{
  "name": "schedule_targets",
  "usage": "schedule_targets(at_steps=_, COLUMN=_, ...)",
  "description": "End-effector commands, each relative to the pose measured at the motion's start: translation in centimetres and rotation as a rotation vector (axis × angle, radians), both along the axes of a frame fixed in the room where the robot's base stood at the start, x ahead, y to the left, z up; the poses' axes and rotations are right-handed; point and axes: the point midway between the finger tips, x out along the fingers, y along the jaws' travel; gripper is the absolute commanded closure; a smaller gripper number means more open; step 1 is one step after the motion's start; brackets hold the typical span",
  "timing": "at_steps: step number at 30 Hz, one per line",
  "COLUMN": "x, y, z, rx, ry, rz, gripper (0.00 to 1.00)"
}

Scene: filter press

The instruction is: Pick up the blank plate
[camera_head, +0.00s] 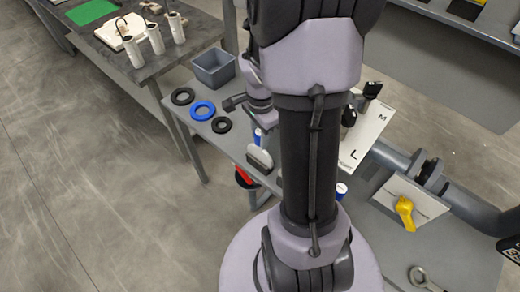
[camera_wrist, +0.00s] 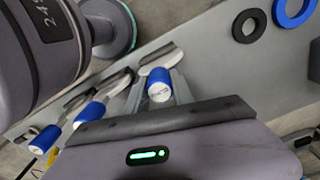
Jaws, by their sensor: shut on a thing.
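Several grey pieces with blue round grips stand in a row in the wrist view. The nearest, which I take as the blank plate (camera_wrist: 160,82), has a thin pale grey head above its blue grip. My gripper (camera_wrist: 168,98) is shut on it; grey finger shapes show on both sides of the grip. The dark bar and grey housing with a green light below hide part of the fingers. In the head view my arm covers most of the gripper, and I cannot tell the held plate clearly there.
Two black rings and a blue ring (camera_head: 203,111) lie on the grey bench left of my arm, near a grey bin (camera_head: 214,68). A white board (camera_head: 372,132) marked M and L lies right. A pipe and a panel with a yellow handle (camera_head: 405,212) stand further right.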

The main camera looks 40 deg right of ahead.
Motion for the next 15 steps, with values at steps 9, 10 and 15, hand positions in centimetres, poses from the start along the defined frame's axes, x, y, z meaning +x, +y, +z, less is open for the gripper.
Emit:
schedule_targets(at_steps=9, x=0.1, y=-0.1, z=2.4, rx=-0.003, ry=-0.004, rz=0.001, gripper=1.0)
schedule_targets(at_steps=10, x=0.1, y=-0.1, z=3.3, rx=-0.003, ry=-0.004, rz=0.001, gripper=1.0)
schedule_targets(at_steps=15, x=0.1, y=-0.1, z=7.8, rx=-0.003, ry=-0.004, rz=0.001, gripper=1.0)
